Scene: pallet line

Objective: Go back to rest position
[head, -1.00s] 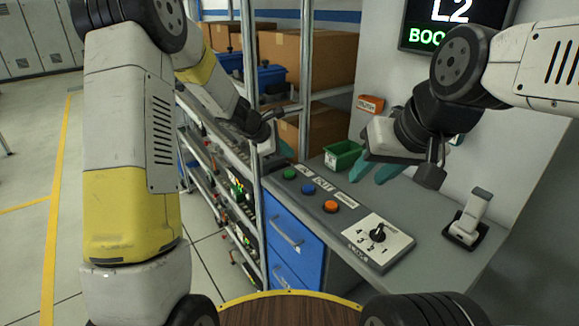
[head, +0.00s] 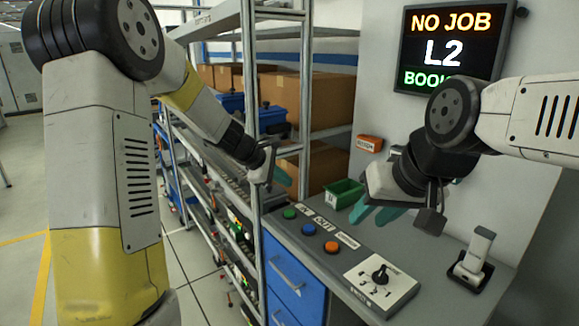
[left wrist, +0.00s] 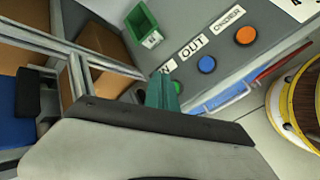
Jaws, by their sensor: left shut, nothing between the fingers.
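My left gripper (head: 282,176) is shut and empty. In the head view it hangs in front of the shelf rack's post, above the far end of the button panel. In the left wrist view its teal fingertips (left wrist: 163,92) show close together, overlapping the view of the green button. My right gripper (head: 376,212) is over the grey counter, right of the green bin (head: 343,193). Its two teal fingers appear apart with nothing between them. Neither gripper holds anything.
The counter carries green, blue (head: 308,230) and orange (head: 331,247) buttons, a rotary dial (head: 381,274) and a lever switch (head: 473,256). A rack with cardboard boxes (head: 314,100) and blue bins stands behind. A wall screen (head: 452,50) reads "NO JOB L2". Open floor lies left.

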